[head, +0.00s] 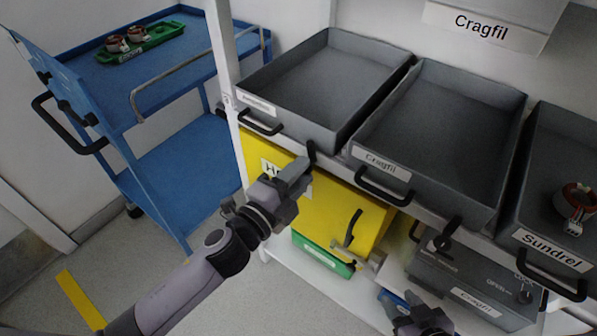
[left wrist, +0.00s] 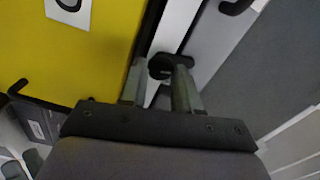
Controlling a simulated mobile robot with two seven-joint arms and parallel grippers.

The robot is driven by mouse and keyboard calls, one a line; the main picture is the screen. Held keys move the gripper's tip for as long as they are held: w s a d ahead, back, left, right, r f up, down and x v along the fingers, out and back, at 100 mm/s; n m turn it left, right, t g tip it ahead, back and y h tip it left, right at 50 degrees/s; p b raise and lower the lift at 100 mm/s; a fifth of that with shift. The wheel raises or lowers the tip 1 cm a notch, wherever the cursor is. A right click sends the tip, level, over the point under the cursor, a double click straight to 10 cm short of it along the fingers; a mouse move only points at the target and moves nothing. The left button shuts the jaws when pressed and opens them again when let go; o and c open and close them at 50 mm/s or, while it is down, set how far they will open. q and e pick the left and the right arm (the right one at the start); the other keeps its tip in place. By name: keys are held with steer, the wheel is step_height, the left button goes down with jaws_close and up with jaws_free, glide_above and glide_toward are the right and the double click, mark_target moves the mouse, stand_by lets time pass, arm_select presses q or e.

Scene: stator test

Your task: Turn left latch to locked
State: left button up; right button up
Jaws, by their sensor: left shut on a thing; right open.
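A small black latch (head: 312,150) sits on the shelf's front rail, between the left and middle grey bins. It also shows in the left wrist view (left wrist: 160,66), between the fingertips. My left gripper (head: 302,172) is shut on this latch from below and in front; its fingers (left wrist: 160,88) flank the latch. The fingers partly hide it, and I cannot read its setting. My right gripper (head: 420,318) is open, low at the bottom edge, in front of the grey box.
A yellow cabinet (head: 372,222) with a black handle stands under the rail, just behind my left gripper. A grey box (head: 470,285) with black knobs and "OPEN" lettering stands lower right. A blue cart (head: 185,125) with a green tray (head: 140,42) is at left.

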arm_select(q)
steer(key=shift+m, duration=1.1)
steer(key=o, duration=1)
steer(key=shift+v, duration=3.65)
